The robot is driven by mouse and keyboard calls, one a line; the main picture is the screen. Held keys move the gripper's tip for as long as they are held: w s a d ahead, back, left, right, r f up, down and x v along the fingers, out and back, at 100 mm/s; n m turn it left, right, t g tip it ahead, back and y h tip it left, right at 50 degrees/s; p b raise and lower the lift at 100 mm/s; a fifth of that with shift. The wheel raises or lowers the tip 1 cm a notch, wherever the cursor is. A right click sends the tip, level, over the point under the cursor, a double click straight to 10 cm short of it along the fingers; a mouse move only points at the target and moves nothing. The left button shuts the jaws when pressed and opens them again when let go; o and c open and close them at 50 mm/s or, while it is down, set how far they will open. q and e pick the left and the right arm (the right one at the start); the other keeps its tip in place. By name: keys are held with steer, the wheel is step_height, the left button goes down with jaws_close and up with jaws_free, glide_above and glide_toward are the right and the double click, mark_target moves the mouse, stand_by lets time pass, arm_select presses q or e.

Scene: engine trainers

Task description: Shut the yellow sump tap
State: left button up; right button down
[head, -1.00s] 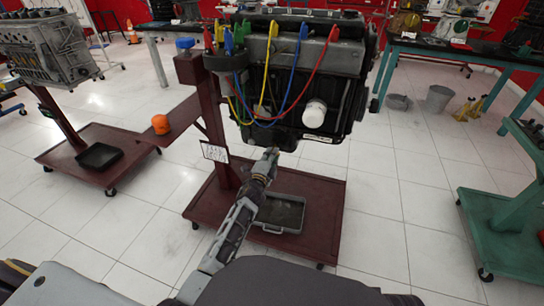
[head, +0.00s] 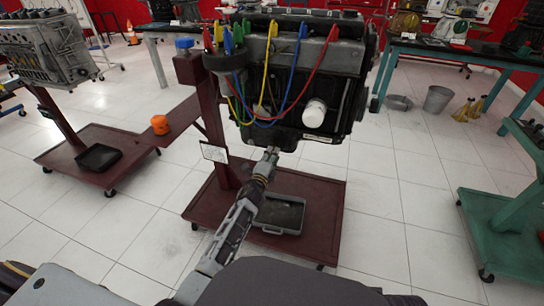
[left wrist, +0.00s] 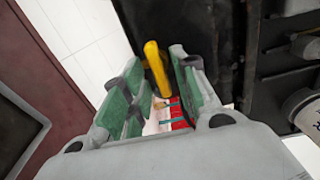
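The yellow sump tap (left wrist: 156,68) shows in the left wrist view as a long yellow handle beside the dark underside of the engine. My left gripper (left wrist: 153,74) is open, with its green-padded fingers on either side of the handle. The right-hand finger looks closer to it; I cannot tell whether it touches. In the head view my left gripper (head: 271,152) reaches up to the lower edge of the engine (head: 310,75), and the tap is hidden there. My right gripper is not in view.
The engine hangs on a dark red wheeled stand (head: 228,172), with a grey drain tray (head: 268,229) on its base. Colored cables hang across the engine's front. A green stand (head: 500,225) is at the right, and another engine (head: 40,48) at the left.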

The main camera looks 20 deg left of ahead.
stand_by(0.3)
arm_select(q)
steer(key=shift+s, duration=0.1)
steer(key=s, duration=1.1)
steer(key=shift+s+a, duration=0.25)
steer(key=shift+s, duration=0.15)
stand_by(0.9)
